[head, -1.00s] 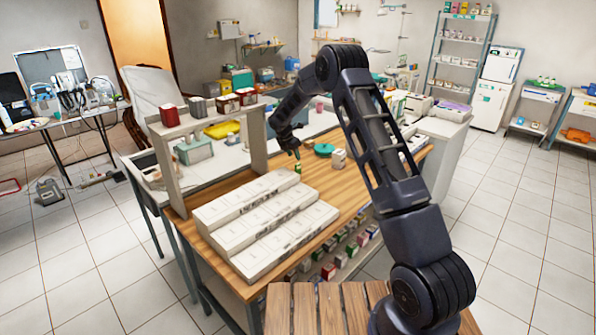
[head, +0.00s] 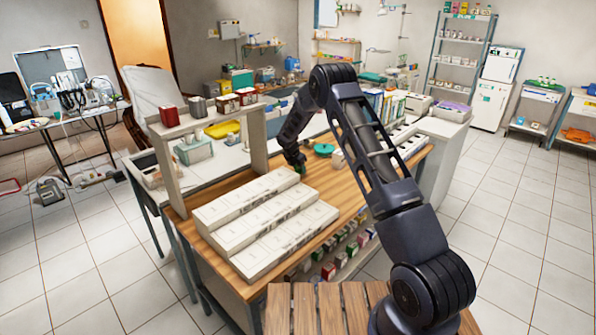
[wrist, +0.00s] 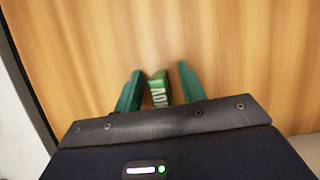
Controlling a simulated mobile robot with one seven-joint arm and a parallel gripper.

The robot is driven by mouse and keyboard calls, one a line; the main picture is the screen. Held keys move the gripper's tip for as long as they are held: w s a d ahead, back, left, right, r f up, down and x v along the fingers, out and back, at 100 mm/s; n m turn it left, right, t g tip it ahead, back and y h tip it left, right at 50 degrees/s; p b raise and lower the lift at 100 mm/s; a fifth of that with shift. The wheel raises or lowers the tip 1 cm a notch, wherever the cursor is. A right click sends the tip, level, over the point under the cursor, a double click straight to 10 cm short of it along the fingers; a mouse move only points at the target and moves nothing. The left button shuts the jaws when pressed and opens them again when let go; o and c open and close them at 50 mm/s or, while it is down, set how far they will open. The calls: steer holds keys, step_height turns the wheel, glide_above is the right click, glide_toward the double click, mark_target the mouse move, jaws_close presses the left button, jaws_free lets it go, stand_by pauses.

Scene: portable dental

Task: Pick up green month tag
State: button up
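The green month tag (wrist: 158,90) is a small green block with pale lettering, seen in the wrist view against the wooden table top. My gripper (wrist: 160,88) has its two green fingers on either side of the tag, with a visible gap at each side. The fingers are open and the tag is between them, nearer the left finger. In the head view my gripper (head: 300,168) is low over the wooden table, behind the white stepped boxes, and the tag is mostly hidden by it.
White stepped boxes (head: 262,228) stand on the table in front of my gripper. A round green lid-like item (head: 323,149) lies just behind to the right. A grey shelf frame (head: 260,140) with small boxes stands to the left. Bare wood (head: 345,195) is to the right.

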jaws_close()
steer(key=shift+r, duration=0.15)
